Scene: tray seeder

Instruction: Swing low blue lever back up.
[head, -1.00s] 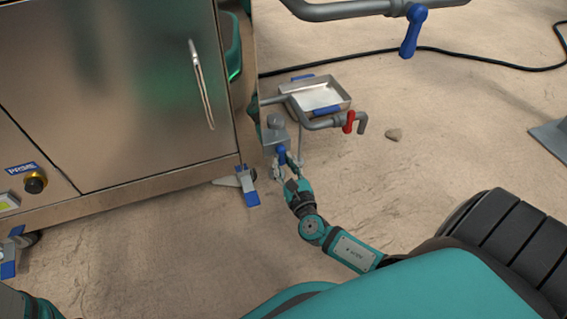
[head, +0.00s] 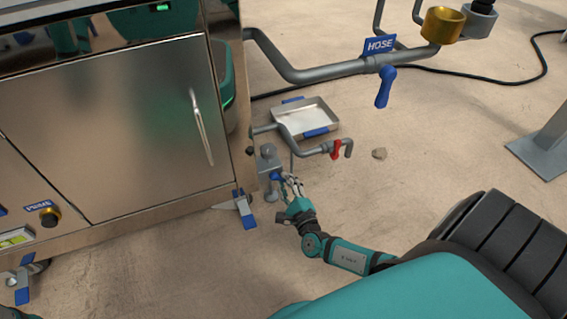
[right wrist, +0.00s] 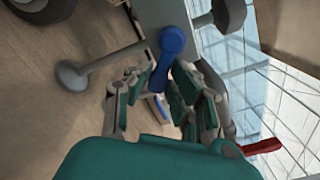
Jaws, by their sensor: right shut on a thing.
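The low blue lever (head: 276,176) is on the grey valve block (head: 268,160) near the floor, right of the steel cabinet. In the right wrist view the lever (right wrist: 171,42) hangs from its round hub, its end between my fingers. My right gripper (head: 287,185) is shut on this lever, coming from below right. It also shows in the right wrist view (right wrist: 160,90), its fingers on both sides of the lever. The fingers partly hide the lever in the head view.
A red lever (head: 336,150) sits on the low pipe just right of the block. A steel tray (head: 332,112) lies behind it. Another blue lever (head: 385,87) hangs under the HOSE sign (head: 380,45).

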